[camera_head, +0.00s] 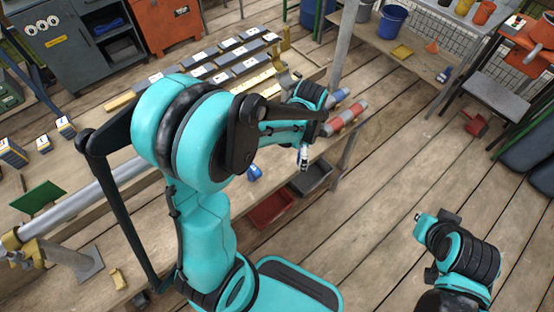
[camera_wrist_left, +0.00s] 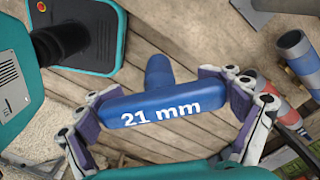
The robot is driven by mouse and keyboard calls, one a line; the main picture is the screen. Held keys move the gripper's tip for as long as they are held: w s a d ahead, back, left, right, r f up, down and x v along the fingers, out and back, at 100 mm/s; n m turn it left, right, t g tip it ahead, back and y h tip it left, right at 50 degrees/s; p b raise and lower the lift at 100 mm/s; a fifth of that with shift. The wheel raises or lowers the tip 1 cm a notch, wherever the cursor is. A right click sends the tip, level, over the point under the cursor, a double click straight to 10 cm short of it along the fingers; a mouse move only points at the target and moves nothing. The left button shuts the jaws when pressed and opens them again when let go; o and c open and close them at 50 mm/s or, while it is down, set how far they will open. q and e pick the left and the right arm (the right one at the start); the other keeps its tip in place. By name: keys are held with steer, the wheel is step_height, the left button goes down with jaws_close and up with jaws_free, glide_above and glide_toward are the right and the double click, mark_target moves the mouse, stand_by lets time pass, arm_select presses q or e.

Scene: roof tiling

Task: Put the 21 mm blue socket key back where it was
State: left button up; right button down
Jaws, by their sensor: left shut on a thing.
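The 21 mm blue socket key (camera_wrist_left: 165,108) is in the left wrist view, its white "21 mm" label facing the camera and its short round shaft pointing away. My left gripper (camera_wrist_left: 166,92) is shut on its wide bar, one finger at each end. In the head view my left gripper (camera_head: 303,155) is small, above the bench's front edge, and its hold is mostly hidden.
A red bin (camera_head: 272,210) and a dark grey bin (camera_head: 312,177) sit at the bench's front edge. Red and white cylinders (camera_head: 345,118) lie near a grey post (camera_head: 345,45). Rows of labelled grey tiles (camera_head: 222,77) lie behind my arm. The plank floor at right is mostly clear.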

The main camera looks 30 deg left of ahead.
arm_select(q)
steer(key=shift+r+m, duration=0.2)
steer(key=shift+m, duration=0.8)
steer(key=m, duration=0.3)
steer(key=shift+s+r, duration=0.15)
steer(key=shift+r, duration=0.15)
steer(key=a+f+b, duration=0.2)
steer(key=a+f, duration=0.1)
steer(key=a+f+b, duration=0.2)
steer(key=a+f, duration=0.2)
steer(key=a+f+b, duration=0.2)
steer(key=a+f, duration=0.2)
steer(key=shift+w+a+f, duration=0.1)
steer(key=shift+w+a, duration=0.15)
